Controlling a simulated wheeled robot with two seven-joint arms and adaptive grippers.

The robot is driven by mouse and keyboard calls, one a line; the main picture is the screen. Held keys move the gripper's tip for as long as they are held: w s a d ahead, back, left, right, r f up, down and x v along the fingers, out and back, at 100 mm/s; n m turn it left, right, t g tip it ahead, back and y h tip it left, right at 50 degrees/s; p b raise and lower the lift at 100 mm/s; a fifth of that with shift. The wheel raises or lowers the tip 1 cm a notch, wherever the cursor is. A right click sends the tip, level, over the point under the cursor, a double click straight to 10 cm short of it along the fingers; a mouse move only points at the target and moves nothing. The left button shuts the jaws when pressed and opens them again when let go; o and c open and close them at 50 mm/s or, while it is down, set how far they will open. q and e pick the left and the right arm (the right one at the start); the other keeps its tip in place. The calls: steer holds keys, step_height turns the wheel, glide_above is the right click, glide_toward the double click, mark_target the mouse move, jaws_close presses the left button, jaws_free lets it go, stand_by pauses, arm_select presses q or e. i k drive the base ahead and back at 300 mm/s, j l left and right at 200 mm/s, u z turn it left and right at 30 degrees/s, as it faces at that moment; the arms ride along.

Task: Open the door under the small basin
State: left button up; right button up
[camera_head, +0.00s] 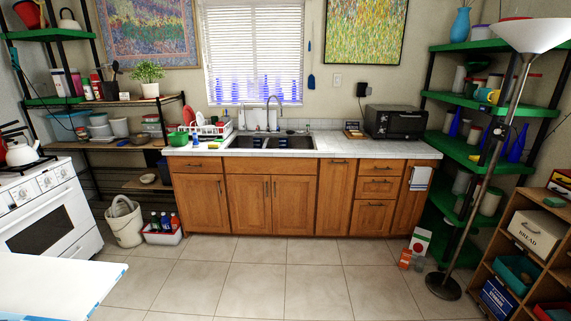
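A double sink is set into the white counter, with a left basin (246,142) and a right basin (290,143); the left one looks narrower, though the faucet (268,112) partly divides the view. Below it are two wooden cabinet doors, the left door (246,205) and the right door (296,205). Both are shut, with upright handles close together near the middle seam. A wide wooden panel (270,167) runs above them. Neither of my grippers is in view.
Tiled floor (255,290) in front of the cabinets is clear. A white stove (50,205) stands at left, with a bucket (124,222) and a bottle caddy (163,236) nearby. A floor lamp (490,165) and wooden shelf (480,262) stand at right. A white surface (55,288) fills the lower left corner.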

mark_target(250, 194)
steer(key=i, duration=3.45)
steer(key=u, duration=0.05)
